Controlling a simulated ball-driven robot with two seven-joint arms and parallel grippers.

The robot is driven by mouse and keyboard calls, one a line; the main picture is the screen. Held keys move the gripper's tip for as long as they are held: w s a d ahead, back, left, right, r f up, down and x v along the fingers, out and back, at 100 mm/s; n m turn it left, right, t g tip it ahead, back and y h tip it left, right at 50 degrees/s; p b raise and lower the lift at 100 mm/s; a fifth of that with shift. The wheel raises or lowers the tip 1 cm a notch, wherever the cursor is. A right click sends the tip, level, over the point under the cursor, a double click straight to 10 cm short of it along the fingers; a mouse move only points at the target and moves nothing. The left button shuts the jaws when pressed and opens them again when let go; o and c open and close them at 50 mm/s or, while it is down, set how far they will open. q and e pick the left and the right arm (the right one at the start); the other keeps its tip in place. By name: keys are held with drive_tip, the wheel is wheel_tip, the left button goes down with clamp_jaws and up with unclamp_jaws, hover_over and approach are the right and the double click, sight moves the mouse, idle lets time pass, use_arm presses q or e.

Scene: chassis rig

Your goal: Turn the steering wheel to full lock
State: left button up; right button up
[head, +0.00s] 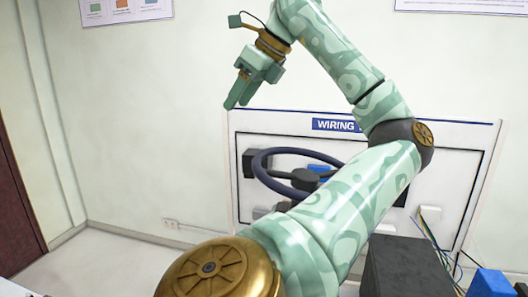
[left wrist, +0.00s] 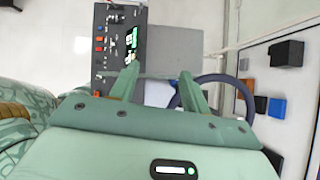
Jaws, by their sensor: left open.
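The steering wheel shows in the head view as a dark blue ring (head: 258,165) with a dark hub (head: 305,179), in front of a wall board. My own arm hides its lower right part. My left gripper (head: 237,104) is open and empty, above and to the left of the wheel with its fingers pointing down, apart from the rim. In the left wrist view, the open fingers (left wrist: 158,72) have part of the wheel rim (left wrist: 248,97) behind and to the right of the right finger. My right gripper is not in view.
The white board has a blue "WIRING" title (head: 338,125) and a dark block (head: 255,163). A dark box (head: 405,268), loose wires (head: 437,240) and a blue block (head: 490,283) stand lower right. A dark panel with coloured controls (left wrist: 100,50) shows in the left wrist view.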

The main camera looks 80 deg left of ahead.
use_arm(q)
drive_tip(key=w+a+f+m+t+y, duration=0.1)
drive_tip(key=w+a+f+m+t, duration=0.1)
drive_tip(key=w+f+m+t, duration=0.55)
drive_tip(key=n+g+p, duration=0.2)
drive_tip(key=n+g, duration=0.1)
approach(264, 171)
drive_tip(key=shift+m, duration=0.25)
drive_tip(key=x, duration=0.8)
drive_tip(key=shift+s+a+f, duration=0.1)
drive_tip(key=shift+f, duration=0.25)
drive_tip(key=shift+a+f, duration=0.15)
drive_tip(key=shift+f, duration=0.35)
drive_tip(key=shift+c, duration=0.4)
